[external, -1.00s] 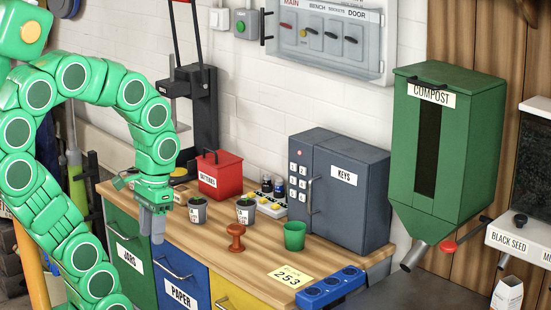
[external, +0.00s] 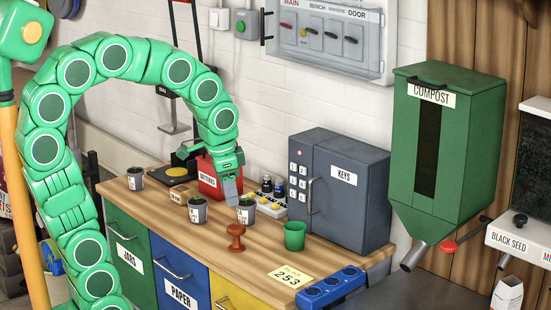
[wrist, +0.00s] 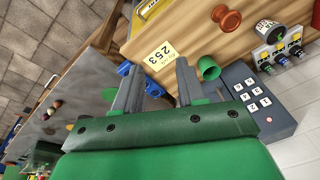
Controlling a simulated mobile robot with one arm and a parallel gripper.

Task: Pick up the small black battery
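Two small dark cylinders, which look like batteries, stand at the back of a pale charger-like block (external: 273,211) with yellow parts. One dark cylinder (external: 267,185) is left of the other dark cylinder (external: 280,188). I cannot tell which is the small black battery. The block also shows at the right of the wrist view (wrist: 278,48). My gripper (external: 232,203) is above the bench, left of the block, in front of the red batteries box (external: 206,179). In the wrist view its two grey fingers (wrist: 157,66) are apart with nothing between them.
Small plant pots (external: 197,211) stand near my gripper. A red-brown knob-like object (external: 236,237) and a green cup (external: 295,236) stand in front of the block. The grey key safe (external: 352,200) rises to its right. The front of the wooden bench is mostly clear.

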